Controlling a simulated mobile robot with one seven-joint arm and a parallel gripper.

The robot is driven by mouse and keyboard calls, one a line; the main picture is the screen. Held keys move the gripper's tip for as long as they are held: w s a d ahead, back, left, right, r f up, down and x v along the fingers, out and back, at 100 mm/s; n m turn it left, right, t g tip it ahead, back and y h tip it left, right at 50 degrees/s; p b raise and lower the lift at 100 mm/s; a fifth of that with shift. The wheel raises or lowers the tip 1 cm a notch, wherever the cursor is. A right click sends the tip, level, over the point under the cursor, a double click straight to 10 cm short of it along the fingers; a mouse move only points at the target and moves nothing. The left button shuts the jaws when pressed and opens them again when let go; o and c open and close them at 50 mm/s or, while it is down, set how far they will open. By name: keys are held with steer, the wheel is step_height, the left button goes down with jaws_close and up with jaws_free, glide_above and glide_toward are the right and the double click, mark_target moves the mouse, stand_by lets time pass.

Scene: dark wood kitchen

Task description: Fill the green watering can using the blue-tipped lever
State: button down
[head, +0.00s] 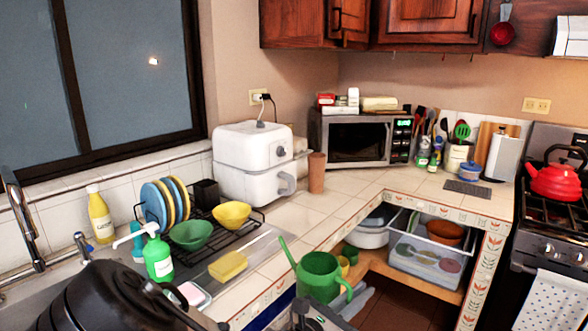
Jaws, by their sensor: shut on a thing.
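The green watering can (319,283) is in the lower middle of the head view, in front of the counter's edge. It looks roughly upright, with its spout toward the upper left and its handle on the right. My gripper (318,316) is at the bottom edge, shut on the watering can; its fingertips and exact hold are partly hidden. A small blue-topped piece (81,243) stands by the sink at the left, and looks like the blue-tipped lever. The tall curved faucet (22,218) is left of it. My dark arm covers part of the sink.
A green soap bottle (158,258), yellow bottle (100,216), sponge (228,266) and dish rack with plates, a green bowl (190,235) and yellow bowl (232,215) crowd the sink side. A white air fryer (252,165) stands behind. The tiled counter (345,195) is clear before the microwave (358,139).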

step_height(320, 180, up, 10)
steer(key=n+t+y+p, duration=0.3)
steer(key=y+p, duration=0.1)
steer(key=p, duration=1)
steer(key=shift+s+a+n+t, duration=0.15)
steer(key=shift+n+t, duration=0.15)
steer(key=shift+f, duration=0.2)
steer(key=shift+a+r+y, duration=0.1)
steer(key=shift+a+y, duration=0.05)
steer(key=shift+y, duration=0.25)
